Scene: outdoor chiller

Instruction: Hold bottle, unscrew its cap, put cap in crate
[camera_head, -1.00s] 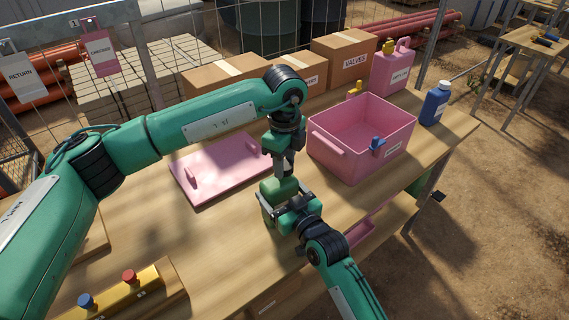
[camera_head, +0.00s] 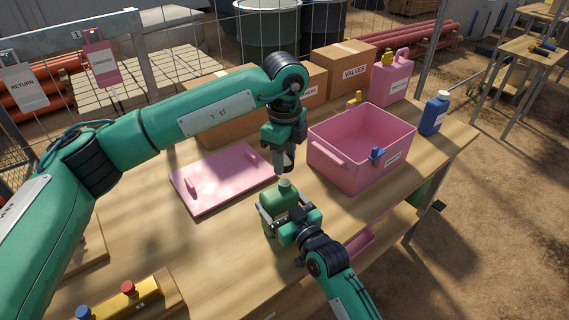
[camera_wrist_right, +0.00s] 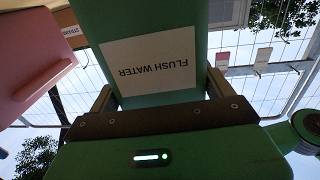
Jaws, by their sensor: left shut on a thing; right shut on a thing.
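The green bottle (camera_head: 272,198) stands upright on the table, with its pale neck showing at the top. In the right wrist view the bottle (camera_wrist_right: 150,25) fills the middle, its FLUSH WATER label upside down. My right gripper (camera_head: 278,214) is shut around the bottle's body, one finger on each side. My left gripper (camera_head: 286,163) points down just above the neck, apart from it, and is shut on the cap, which is mostly hidden between the fingers. The pink crate (camera_head: 340,168) stands open to the right, its visible inside empty.
A pink lid (camera_head: 222,180) with handles lies left of the bottle. A blue bottle (camera_head: 433,115) and a pink jerrycan (camera_head: 391,78) stand beyond the crate. Cardboard boxes (camera_head: 343,72) line the back. A yellow button box (camera_head: 135,303) sits at the front left.

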